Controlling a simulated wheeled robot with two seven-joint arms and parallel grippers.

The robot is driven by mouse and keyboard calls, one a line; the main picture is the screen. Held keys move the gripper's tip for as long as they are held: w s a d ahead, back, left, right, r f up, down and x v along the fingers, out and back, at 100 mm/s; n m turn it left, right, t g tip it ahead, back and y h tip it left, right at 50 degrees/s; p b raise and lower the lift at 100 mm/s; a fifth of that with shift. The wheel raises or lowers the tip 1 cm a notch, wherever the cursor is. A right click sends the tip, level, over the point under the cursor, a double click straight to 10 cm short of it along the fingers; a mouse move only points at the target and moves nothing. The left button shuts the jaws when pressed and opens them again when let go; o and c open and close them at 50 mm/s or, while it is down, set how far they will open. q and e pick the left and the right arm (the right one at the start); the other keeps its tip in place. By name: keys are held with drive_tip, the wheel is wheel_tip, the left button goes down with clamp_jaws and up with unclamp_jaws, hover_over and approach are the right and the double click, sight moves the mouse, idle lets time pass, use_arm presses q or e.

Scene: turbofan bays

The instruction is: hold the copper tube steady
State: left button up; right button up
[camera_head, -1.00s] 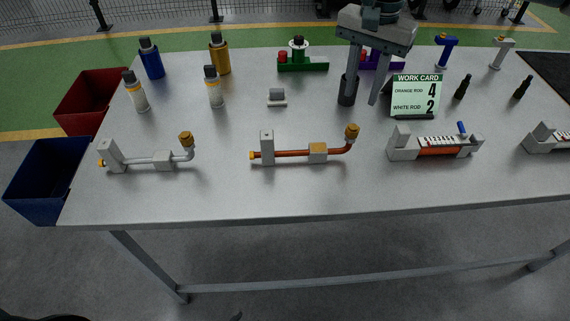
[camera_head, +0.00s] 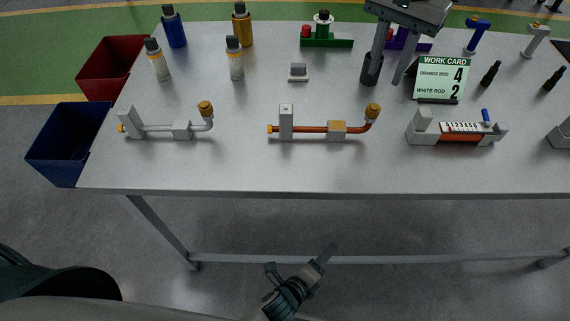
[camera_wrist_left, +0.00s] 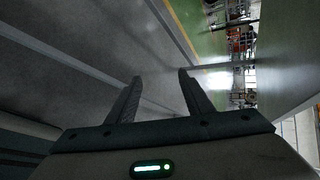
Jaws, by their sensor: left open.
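The copper tube (camera_head: 308,130) lies on the near middle of the grey table in the head view. It passes a grey upright block (camera_head: 286,122) and a tan block (camera_head: 337,130), and its right end bends up to a brass cap (camera_head: 373,112). My left gripper (camera_head: 322,258) is low in front of the table, below its near edge and apart from the tube. In the left wrist view my left gripper (camera_wrist_left: 160,88) is open and empty. My right gripper (camera_head: 388,78) is behind the tube, fingers apart and pointing down, one finger overlapping a dark cylinder (camera_head: 371,72).
A grey tube (camera_head: 155,128) sits left on the table (camera_head: 240,175), and a fixture with an orange rod (camera_head: 460,137) right. Bottles, a work card (camera_head: 441,80) and coloured stands are behind. Red (camera_head: 112,65) and blue (camera_head: 68,140) bins stand left.

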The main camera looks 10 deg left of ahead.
use_arm(q)
drive_tip(key=d+r+m+t+h, duration=0.1)
drive_tip(key=d+r+m+t, duration=0.25)
drive_tip(key=r+m, duration=0.8)
drive_tip(key=d+r+m+t+h, duration=0.15)
drive_tip(key=d+r+m, duration=0.3)
drive_tip(key=r, duration=1.45)
drive_tip(key=w+a+n+y, duration=0.1)
drive_tip(key=a+y, duration=0.1)
drive_tip(key=a, duration=0.1)
drive_tip(key=w+a+n+t+y, duration=0.1)
drive_tip(key=a+y, duration=0.1)
drive_tip(key=a, duration=0.2)
drive_tip(key=w+a+r+n+y, duration=0.1)
drive_tip(key=w+a+y, duration=0.1)
drive_tip(key=a, duration=0.1)
drive_tip(key=shift+w+a+n+t, duration=0.1)
drive_tip(key=shift+a+n+t, duration=0.15)
drive_tip(key=shift+n+t, duration=0.05)
drive_tip(key=n+y, duration=0.4)
drive_tip(key=y, duration=0.2)
approach(286, 107)
drive_tip(key=s+f, duration=0.3)
drive_tip(key=s, duration=0.1)
drive_tip(key=shift+d+f, duration=0.25)
drive_tip(key=shift+w, duration=0.2)
drive_tip(key=x, duration=1.7)
drive_tip(key=shift+w+d+r, duration=0.1)
drive_tip(key=shift+w+d, duration=0.05)
